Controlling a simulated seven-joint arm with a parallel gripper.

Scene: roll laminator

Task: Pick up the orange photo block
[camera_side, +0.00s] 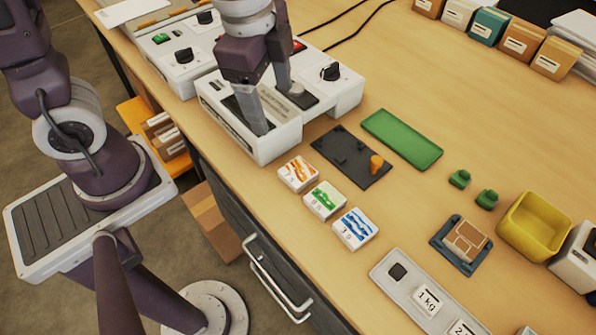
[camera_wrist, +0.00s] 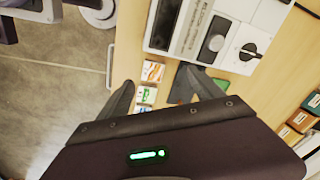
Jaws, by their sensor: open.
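The orange photo block (camera_side: 298,173) is a small white block with an orange print on top. It lies flat on the table, at the upper left end of a row with the green photo block (camera_side: 325,200) and the blue photo block (camera_side: 355,229). My gripper (camera_side: 281,111) points down over the white laminator (camera_side: 262,148), above and left of the row in the side view. Its fingers are apart with nothing between them. In the wrist view the orange block (camera_wrist: 153,71) shows between the spread fingertips (camera_wrist: 160,80), with the green block below it.
A dark plate with an orange peg (camera_side: 376,162) and a green tray (camera_side: 402,140) lie right of the blocks. A yellow bin (camera_side: 534,226), green pieces and a weight tray (camera_side: 380,267) stand farther right. The table's front edge runs close beside the row.

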